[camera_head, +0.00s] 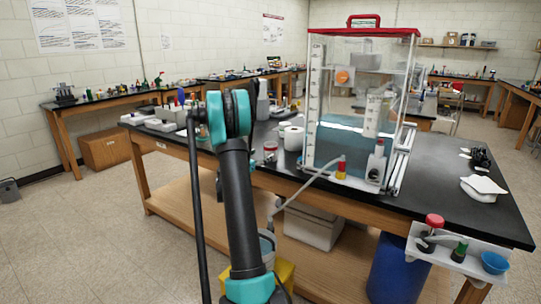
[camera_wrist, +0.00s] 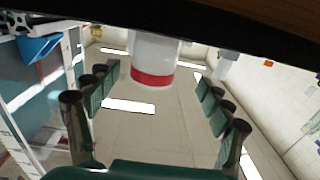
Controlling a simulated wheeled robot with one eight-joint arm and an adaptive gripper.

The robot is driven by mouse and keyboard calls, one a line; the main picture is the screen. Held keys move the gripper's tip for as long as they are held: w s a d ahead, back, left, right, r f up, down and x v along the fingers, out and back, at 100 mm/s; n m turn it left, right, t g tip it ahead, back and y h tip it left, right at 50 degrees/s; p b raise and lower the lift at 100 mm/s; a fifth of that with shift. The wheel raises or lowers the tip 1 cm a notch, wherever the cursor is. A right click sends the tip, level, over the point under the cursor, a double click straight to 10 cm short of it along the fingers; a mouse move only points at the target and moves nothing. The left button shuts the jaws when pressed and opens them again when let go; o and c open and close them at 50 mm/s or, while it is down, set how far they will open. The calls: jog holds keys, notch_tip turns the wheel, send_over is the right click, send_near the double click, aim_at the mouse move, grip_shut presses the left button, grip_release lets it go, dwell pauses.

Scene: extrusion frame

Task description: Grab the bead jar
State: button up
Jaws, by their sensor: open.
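The bead jar, a pale jar with a red lid, shows upside down at the top middle of the wrist view (camera_wrist: 153,62). In the head view a small red-lidded jar (camera_head: 270,152), which looks like the same one, stands near the table's front edge. My gripper (camera_wrist: 158,76) is open, with one finger on each side of the jar in the picture and visible gaps on both sides. I cannot tell whether the jar is between the fingertips or just beyond them. My arm hides most of the gripper in the head view.
White rolls (camera_head: 293,137) stand just right of the jar. A clear tank with a red lid (camera_head: 362,32) stands farther right, with a hose hanging in front. The black tabletop (camera_head: 440,160) has free room at the right. Another red-capped container (camera_head: 434,221) sits on a white side shelf.

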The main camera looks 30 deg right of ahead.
aim_at(266, 153)
jog(key=shift+x, duration=1.05)
jog(key=shift+d+f, duration=0.2)
jog(key=shift+d, duration=0.35)
jog(key=x, duration=0.4)
jog(key=shift+s+d+f, duration=0.1)
jog(key=shift+s+f, duration=0.05)
jog(key=shift+f, duration=0.2)
jog(key=shift+c, duration=0.6)
jog(key=c, duration=1.2)
